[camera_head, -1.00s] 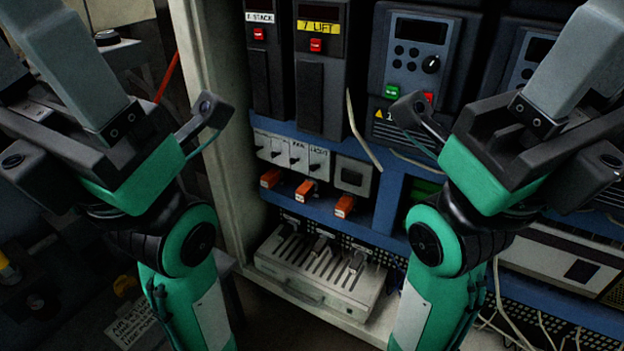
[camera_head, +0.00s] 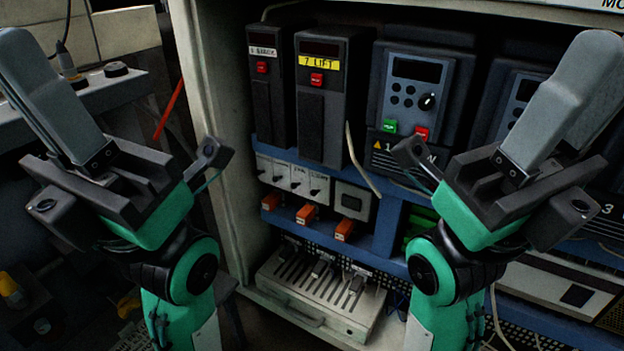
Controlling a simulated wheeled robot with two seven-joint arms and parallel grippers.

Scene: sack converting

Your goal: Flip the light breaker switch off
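The light breaker switch (camera_head: 319,187) is the rightmost of a short row of pale breakers in the cabinet, in the middle of the head view. Its small dark toggle is visible, but its label is blurred and its position is hard to read. Neither gripper touches the breakers.
Orange-ended blocks (camera_head: 306,214) sit below the breakers. A grey switch box (camera_head: 352,200) is to their right. Drive units, including the yellow-labelled one (camera_head: 322,100), stand above. A loose pale cable (camera_head: 362,165) hangs beside the breakers. The cabinet's left wall (camera_head: 215,100) borders the opening.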

